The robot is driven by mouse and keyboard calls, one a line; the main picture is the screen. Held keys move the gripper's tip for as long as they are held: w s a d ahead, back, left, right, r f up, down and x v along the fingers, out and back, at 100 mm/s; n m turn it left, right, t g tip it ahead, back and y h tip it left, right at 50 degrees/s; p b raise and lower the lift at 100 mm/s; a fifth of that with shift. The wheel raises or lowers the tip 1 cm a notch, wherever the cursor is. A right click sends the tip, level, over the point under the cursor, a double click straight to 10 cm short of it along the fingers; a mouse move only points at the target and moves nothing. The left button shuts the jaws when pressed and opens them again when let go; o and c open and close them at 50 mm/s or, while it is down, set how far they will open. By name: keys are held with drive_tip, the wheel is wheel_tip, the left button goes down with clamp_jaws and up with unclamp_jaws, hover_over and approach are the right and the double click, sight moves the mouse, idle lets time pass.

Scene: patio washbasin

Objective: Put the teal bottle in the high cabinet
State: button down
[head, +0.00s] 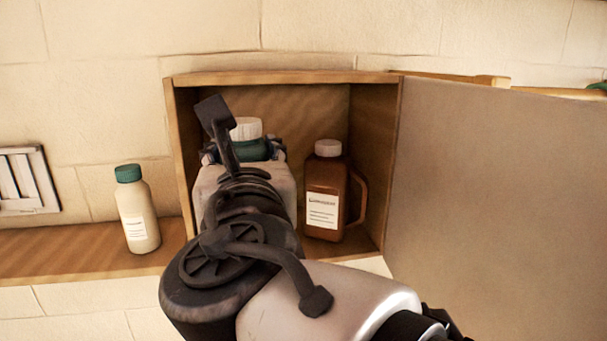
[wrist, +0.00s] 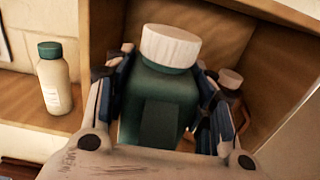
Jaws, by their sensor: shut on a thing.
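The teal bottle (wrist: 158,98) with a white cap is between the two fingers of my gripper (wrist: 160,110) in the wrist view. My gripper is shut on it. In the head view the bottle's white cap and teal shoulder (head: 258,149) show above my arm, in front of the inside of the open high cabinet (head: 385,160). My arm hides the lower part of the bottle, so I cannot tell whether its base touches the cabinet floor. The cabinet's grey door (head: 490,200) stands open to the right.
A brown jug (head: 325,190) with a white cap and a handle stands in the cabinet, right of my gripper. A cream bottle (head: 138,210) with a green cap stands on the wooden shelf (head: 75,250) left of the cabinet. A white vent (head: 25,182) is on the wall.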

drive_tip(key=p+x, duration=0.1)
drive_tip(key=x, duration=1.3)
wheel_tip(320, 180, down, 7)
drive_tip(key=shift+r, duration=0.2)
drive_tip(key=shift+f+b, duration=0.25)
drive_tip(key=shift+b, duration=0.25)
drive_tip(key=c, duration=0.7)
unclamp_jaws()
